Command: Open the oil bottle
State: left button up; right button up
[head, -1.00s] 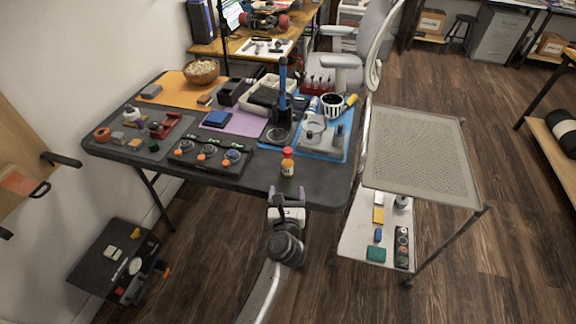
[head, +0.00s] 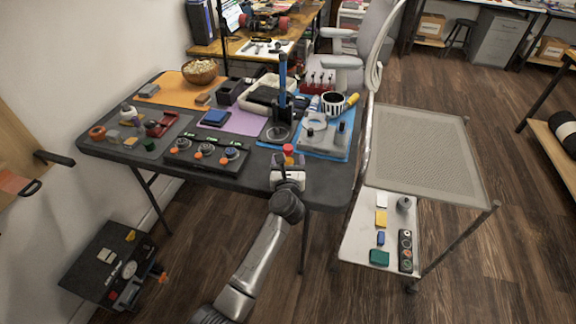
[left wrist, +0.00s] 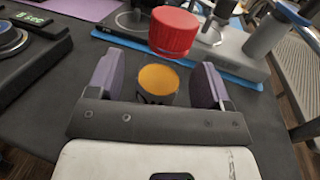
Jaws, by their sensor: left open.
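The oil bottle has a red cap and a yellow-orange body. In the head view its red cap (head: 288,149) shows at the table's front edge, with the body mostly hidden behind my left gripper (head: 287,163). In the left wrist view the orange body (left wrist: 158,79) shows between the two purple fingers of my left gripper (left wrist: 157,83), with a gap on each side. The red cap (left wrist: 174,31) shows above and beyond the body; I cannot tell how the two join. My left gripper is open. My right gripper is out of view.
The dark table (head: 240,183) holds a blue mat (head: 335,152) with a grey fixture behind the bottle. A panel of knobs (head: 207,152) lies to the left. A wheeled cart (head: 420,155) stands to the right. The table's front edge near the bottle is clear.

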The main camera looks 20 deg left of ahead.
pick_arm(q)
jog(key=shift+w+a, duration=0.1)
jog(key=shift+w, duration=0.2)
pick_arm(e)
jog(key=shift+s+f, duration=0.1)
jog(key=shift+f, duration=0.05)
